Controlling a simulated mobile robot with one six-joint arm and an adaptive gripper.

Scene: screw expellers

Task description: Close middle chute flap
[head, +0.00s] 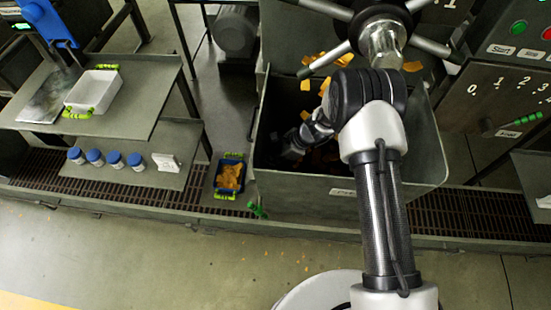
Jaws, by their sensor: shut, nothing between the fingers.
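I cannot make out a flap that is clearly the middle chute flap. A large grey metal bin (300,205) stands in the middle, open at the top, with orange pieces inside and a small label too blurred to read on its front. A green handle (257,210) sticks out low at its front left corner. My arm reaches over the bin's front wall. My gripper (290,149) is shut and empty, pointing down and left inside the bin near its left wall. Its fingertips are dark and hard to see against the shadow.
A blue tray (231,157) with orange pieces sits left of the bin. A spoked handwheel (383,40) stands above the bin. A panel with a numbered scale and green lever (515,121) is at right. A shelf with several blue-capped jars (115,180) stands left.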

